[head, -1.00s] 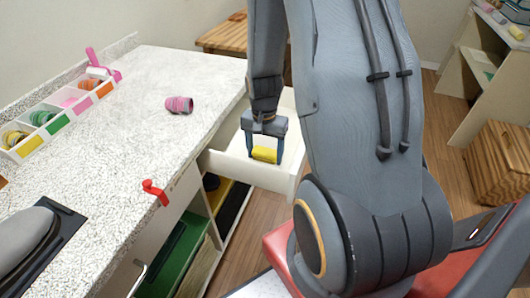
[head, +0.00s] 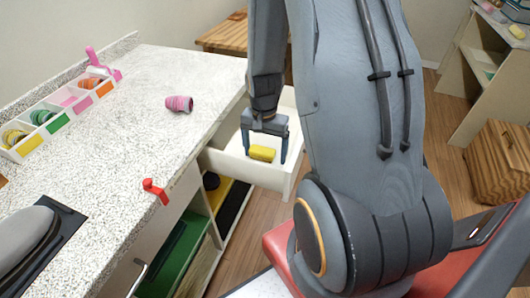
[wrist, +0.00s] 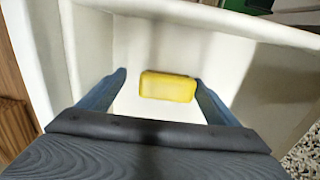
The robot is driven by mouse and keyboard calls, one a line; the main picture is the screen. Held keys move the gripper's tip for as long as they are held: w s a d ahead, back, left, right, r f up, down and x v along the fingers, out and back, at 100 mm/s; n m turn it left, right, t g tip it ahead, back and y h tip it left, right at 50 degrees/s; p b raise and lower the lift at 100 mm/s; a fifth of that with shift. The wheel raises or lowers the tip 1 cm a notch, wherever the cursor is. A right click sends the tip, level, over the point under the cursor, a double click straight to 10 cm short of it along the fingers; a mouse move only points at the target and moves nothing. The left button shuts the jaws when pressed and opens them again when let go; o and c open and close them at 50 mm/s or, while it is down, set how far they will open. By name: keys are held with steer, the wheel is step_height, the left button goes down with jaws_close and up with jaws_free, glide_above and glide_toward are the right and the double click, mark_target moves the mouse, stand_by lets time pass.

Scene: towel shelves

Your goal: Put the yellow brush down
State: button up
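The yellow brush (head: 262,153) lies in the open white drawer (head: 226,166) beside the counter. In the wrist view the brush (wrist: 168,87) shows as a yellow block on the pale drawer floor. My gripper (head: 265,158) is over the drawer with its fingers spread on either side of the brush. In the wrist view my gripper (wrist: 160,78) is open; a clear gap shows at the left finger, and the right fingertip is close to the brush's right end. I cannot tell whether that fingertip touches it. The brush's underside is hidden.
The speckled counter (head: 135,110) holds a pink striped roll (head: 179,104), a sectioned tray (head: 58,124) and a red clamp (head: 155,191) at its edge. Shelves with a green bin (head: 178,250) are below. A wooden crate (head: 498,160) stands at the right.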

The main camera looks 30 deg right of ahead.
mark_target(265, 151)
step_height(265, 151, up, 11)
steer(key=b, duration=0.1)
steer(key=s+a+r+n, duration=0.3)
steer(key=s+a+n, duration=0.4)
steer(key=a+n, duration=0.3)
steer(key=a, duration=0.2)
steer(key=shift+s+a+r+t, duration=0.2)
steer(key=shift+a+t, duration=0.1)
steer(key=shift+t, duration=0.1)
stand_by(0.6)
